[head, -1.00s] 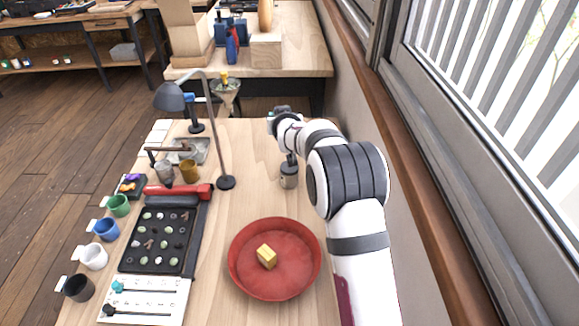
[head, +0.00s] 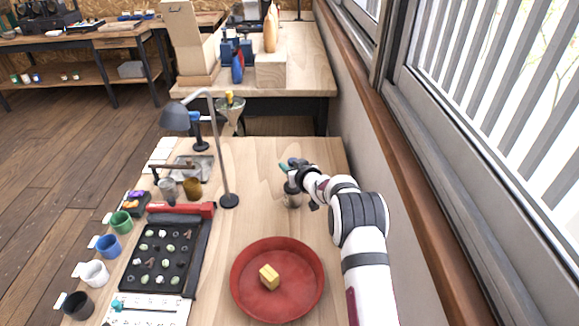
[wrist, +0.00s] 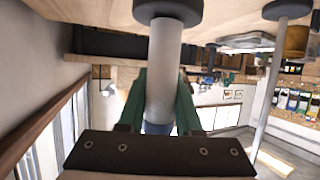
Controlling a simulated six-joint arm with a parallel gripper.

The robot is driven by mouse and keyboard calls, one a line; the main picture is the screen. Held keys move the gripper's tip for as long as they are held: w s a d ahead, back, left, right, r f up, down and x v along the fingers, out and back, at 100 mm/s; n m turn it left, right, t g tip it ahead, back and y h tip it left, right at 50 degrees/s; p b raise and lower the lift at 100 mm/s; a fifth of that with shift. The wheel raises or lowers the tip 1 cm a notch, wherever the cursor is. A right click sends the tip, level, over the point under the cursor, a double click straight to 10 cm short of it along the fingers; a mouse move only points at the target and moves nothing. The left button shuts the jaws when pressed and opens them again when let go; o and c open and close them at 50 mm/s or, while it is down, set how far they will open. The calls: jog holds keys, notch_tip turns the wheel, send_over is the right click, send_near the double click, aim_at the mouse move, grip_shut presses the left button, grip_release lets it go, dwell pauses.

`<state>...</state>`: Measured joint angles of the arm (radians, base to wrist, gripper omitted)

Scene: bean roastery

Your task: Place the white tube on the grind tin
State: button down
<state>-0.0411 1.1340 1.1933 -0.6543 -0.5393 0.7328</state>
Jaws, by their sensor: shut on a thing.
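My gripper (wrist: 160,105) is shut on the white tube (wrist: 164,62), its green fingers on either side in the wrist view. The tube runs from the fingers to a black disc at its far end, near the tabletop. In the head view my gripper (head: 293,174) is low over the right of the bench. A brass-coloured tin (head: 192,188) stands to the left beyond the lamp pole, apart from the tube. I cannot tell for sure whether it is the grind tin.
A grey cup (head: 168,189) is beside the tin. A red bowl (head: 245,306) with a yellow block (head: 269,277) is nearer. A black tray (head: 195,253) lies left; the wall and window are right.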

jog(key=c, duration=0.6)
grip_release()
jog(key=shift+f, duration=0.1)
